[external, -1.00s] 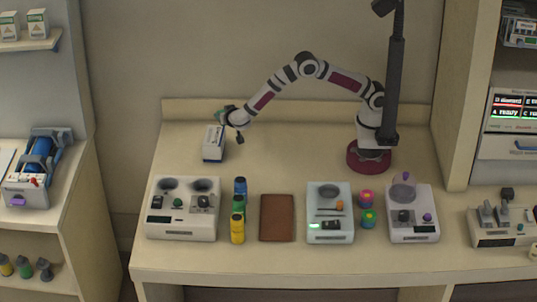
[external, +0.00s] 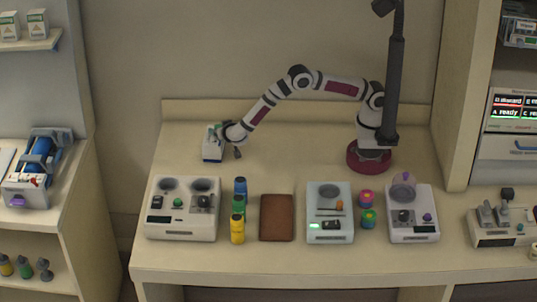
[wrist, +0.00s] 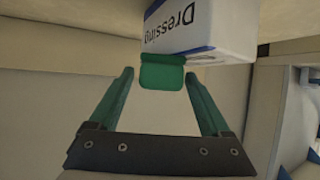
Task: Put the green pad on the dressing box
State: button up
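The dressing box (external: 212,149) stands upright at the back left of the counter, a white box with blue edging. In the wrist view its printed face (wrist: 215,28) shows upside down at the top. The green pad (wrist: 163,72) shows against the lower edge of the box in the wrist view, partly overlapping it; whether it rests flat there, I cannot tell. My gripper (wrist: 160,76) is open, with its green fingers on either side of the pad and a visible gap to each. In the external view my gripper (external: 223,132) is right beside the top of the box.
The counter between the box and my base is clear.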

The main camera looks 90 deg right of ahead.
jog(key=shift+r, duration=0.15)
jog(key=v, duration=1.2)
jog(key=s+d+r+n+g+y, duration=0.1)
jog(key=s+d+r+g+y, duration=0.2)
jog(key=s, duration=0.5)
jog(key=s+d+r+n+g+y, duration=0.1)
jog(key=s+d+r+g, duration=0.1)
jog(key=s+d+r, duration=0.45)
jog(key=s+a+n+y, duration=0.3)
jog(key=s+y, duration=0.1)
jog(key=s, duration=0.7)
jog(key=s+a+f+n+y, duration=0.1)
jog(key=s+a+y, duration=0.3)
jog(key=s, duration=0.7)
jog(key=shift+s+f+n+y, duration=0.3)
jog(key=shift+n+y, duration=0.2)
jog(key=shift+n, duration=0.4)
jog(key=shift+o, duration=0.4)
jog(key=shift+r, duration=0.1)
